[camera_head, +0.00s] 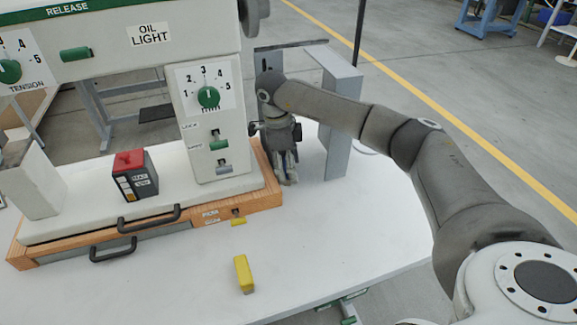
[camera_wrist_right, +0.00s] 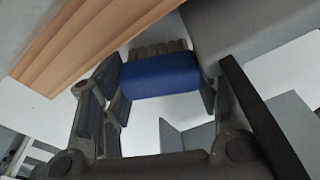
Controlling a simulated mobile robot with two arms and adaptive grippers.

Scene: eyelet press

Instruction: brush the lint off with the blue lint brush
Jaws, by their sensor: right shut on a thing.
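The blue lint brush (camera_wrist_right: 160,75) shows in the right wrist view, between the fingers of my right gripper (camera_head: 287,174), which is shut on it. A pale, ribbed end sticks out beyond the blue part. In the head view this gripper points down beside the right end of the machine's wooden base (camera_head: 264,180), and I cannot make out the brush there. The cream press (camera_head: 212,133) stands on that base. I cannot make out any lint. My left gripper is not in view.
A grey upright panel (camera_head: 341,120) stands just right of my right gripper. A red-topped dark box (camera_head: 135,178) sits on the machine's base. A yellow block (camera_head: 243,274) stands on the white table (camera_head: 340,235), whose front right is clear. Black drawer handles jut out in front.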

